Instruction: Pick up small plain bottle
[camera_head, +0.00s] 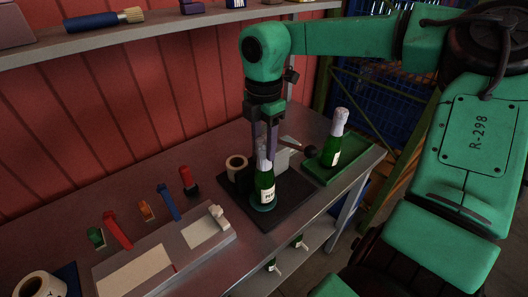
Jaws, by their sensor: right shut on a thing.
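A small green bottle (264,188) with a pale label and a whitish top is upright over a dark mat (292,217). A teal round edge shows around its base, and I cannot tell whether it is lifted. My right gripper (265,148) comes down from above and is shut on this bottle at its neck. The fingers partly hide the bottle's top. A second green bottle (333,151) with a whitish foil-like top stands upright on a green tray (325,177) to the right, apart from the gripper. My left gripper is not in view.
A brown-and-white roll (236,167) and a grey device (284,156) stand close beside the held bottle. Coloured tools (167,200) and a pale board (135,272) lie to the left. A shelf (170,33) runs along the back wall. More bottles (298,241) show below the table edge.

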